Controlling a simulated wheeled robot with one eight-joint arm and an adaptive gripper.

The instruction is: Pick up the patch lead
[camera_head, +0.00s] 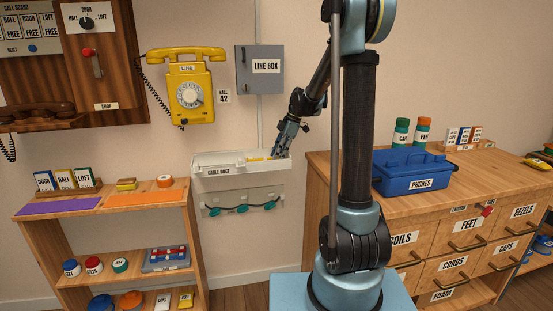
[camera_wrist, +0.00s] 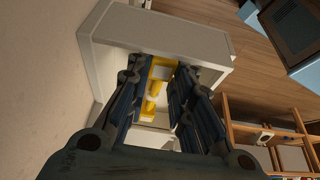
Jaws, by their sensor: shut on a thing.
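The yellow patch lead (camera_head: 258,158) lies in the open top of the white cable duct (camera_head: 212,170) on the wall, with only a short stretch showing above the rim. My gripper (camera_head: 283,152) reaches down into the duct's right end. In the wrist view, my gripper (camera_wrist: 161,80) is shut on the yellow lead (camera_wrist: 151,104), which runs between the two dark fingers inside the duct's white walls (camera_wrist: 178,38). Most of the lead is hidden by the duct and the fingers.
A dark cord with teal plugs (camera_head: 242,209) hangs on the panel below the duct. The yellow phone (camera_head: 190,95) and the grey line box (camera_head: 259,70) are on the wall above. A blue phones box (camera_head: 413,172) stands on the drawer cabinet at right; a shelf (camera_head: 105,205) stands at left.

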